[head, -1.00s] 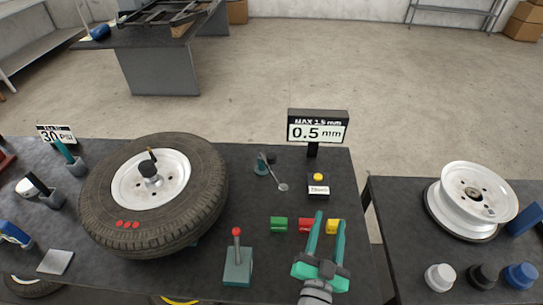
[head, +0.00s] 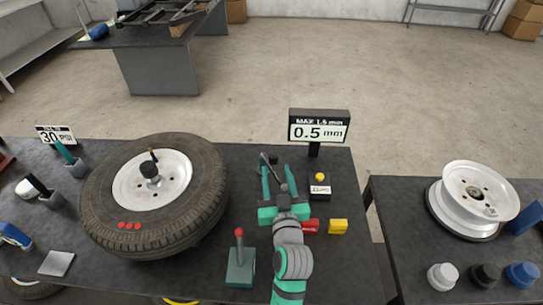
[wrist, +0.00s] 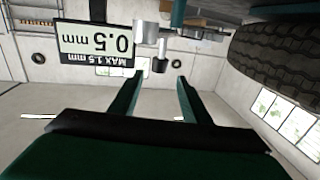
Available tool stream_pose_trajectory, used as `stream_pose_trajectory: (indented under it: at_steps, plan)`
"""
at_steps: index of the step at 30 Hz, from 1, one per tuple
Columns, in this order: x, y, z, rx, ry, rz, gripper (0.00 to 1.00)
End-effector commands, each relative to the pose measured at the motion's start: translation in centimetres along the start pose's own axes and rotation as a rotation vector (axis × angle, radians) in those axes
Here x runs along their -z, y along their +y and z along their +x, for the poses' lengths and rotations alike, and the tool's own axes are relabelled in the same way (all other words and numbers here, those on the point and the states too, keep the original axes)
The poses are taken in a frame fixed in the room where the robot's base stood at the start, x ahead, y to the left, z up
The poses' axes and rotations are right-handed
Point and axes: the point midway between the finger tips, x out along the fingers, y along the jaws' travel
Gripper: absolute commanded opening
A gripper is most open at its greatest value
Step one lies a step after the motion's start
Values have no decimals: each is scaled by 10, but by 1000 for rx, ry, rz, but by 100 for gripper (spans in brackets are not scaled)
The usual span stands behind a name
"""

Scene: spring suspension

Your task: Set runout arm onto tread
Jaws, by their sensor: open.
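The runout arm (head: 266,160) is a thin dark-grey lever on a small stand right of the tire, partly hidden by my gripper. The tire's tread (head: 213,195) is the black outer band around the white rim, to the left of the stand. My gripper (head: 276,168) is open, its teal fingers pointing toward the back of the table, around or just above the lever. In the wrist view, a grey cylinder with a dark end (wrist: 160,62) shows between the fingertips (wrist: 160,76), apart from both. The tread shows at upper right there (wrist: 280,50).
The readout sign (head: 319,128) shows 0.5 mm behind a box with a yellow button (head: 319,177). Red (head: 310,226) and yellow (head: 338,227) blocks lie right of my wrist. A red-knobbed lever (head: 240,262) stands at front left.

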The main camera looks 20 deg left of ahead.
Motion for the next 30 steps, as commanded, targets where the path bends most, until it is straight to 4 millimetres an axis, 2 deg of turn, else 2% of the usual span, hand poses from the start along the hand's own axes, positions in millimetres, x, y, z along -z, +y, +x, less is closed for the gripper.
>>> stream_pose_trajectory:
  at_steps: [6, 12, 18, 26, 30]
  plan:
    - [1, 0, 40, 0, 2, -1, 43]
    - [1, 0, 66, -1, 2, 0, 43]
    - [0, 0, 76, -1, 1, 1, 43]
    - [0, 0, 77, -1, 1, 1, 43]
    - [0, 0, 77, -1, 1, 1, 12]
